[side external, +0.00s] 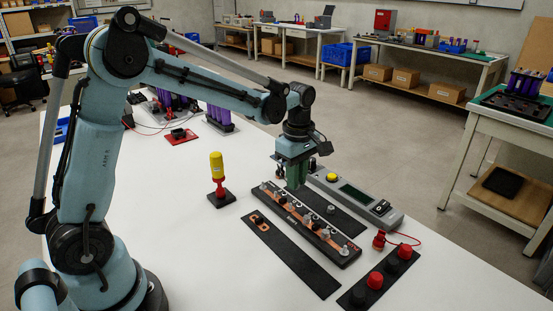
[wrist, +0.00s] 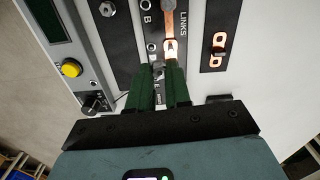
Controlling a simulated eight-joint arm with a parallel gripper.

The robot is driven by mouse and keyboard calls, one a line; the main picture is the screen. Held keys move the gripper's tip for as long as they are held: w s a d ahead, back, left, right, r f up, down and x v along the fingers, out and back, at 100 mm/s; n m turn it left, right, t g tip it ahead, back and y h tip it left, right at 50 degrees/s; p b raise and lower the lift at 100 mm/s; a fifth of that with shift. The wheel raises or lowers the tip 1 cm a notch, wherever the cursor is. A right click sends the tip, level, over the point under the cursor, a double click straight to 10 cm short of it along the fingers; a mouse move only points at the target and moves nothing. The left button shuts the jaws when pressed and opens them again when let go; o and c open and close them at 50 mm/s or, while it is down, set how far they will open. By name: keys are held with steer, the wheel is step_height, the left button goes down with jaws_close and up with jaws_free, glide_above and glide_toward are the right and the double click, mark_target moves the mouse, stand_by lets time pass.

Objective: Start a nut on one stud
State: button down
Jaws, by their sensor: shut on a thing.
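My gripper (side external: 296,184) points down at the far end of the black stud board (side external: 314,227). In the wrist view its green fingers (wrist: 167,82) are close together, shut on a small grey piece that looks like a nut (wrist: 157,72), mostly hidden between the tips. The stud board carries a row of studs and copper links; one copper link end (wrist: 172,48) lies just past the fingertips. I cannot tell whether the held nut touches a stud. Another grey nut (side external: 331,209) lies on the black strip to the right.
A grey instrument (side external: 354,197) with a yellow button stands right of the board. A black mat (side external: 299,263) with a loose copper link (side external: 258,219) lies left. A yellow-handled tool (side external: 216,166) stands upright farther left. Red and black caps (side external: 375,280) are in front. White table is free at left.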

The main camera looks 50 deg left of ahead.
steer(key=s+n, duration=0.1)
steer(key=n, duration=0.2)
steer(key=shift+s+r, duration=0.1)
steer(key=shift+s, duration=0.1)
steer(key=shift+s+n, duration=0.1)
steer(key=shift+n, duration=0.5)
steer(key=shift+f, duration=1.9)
steer(key=shift+f, duration=0.55)
steer(key=m, duration=0.5)
steer(key=shift+m, duration=0.7)
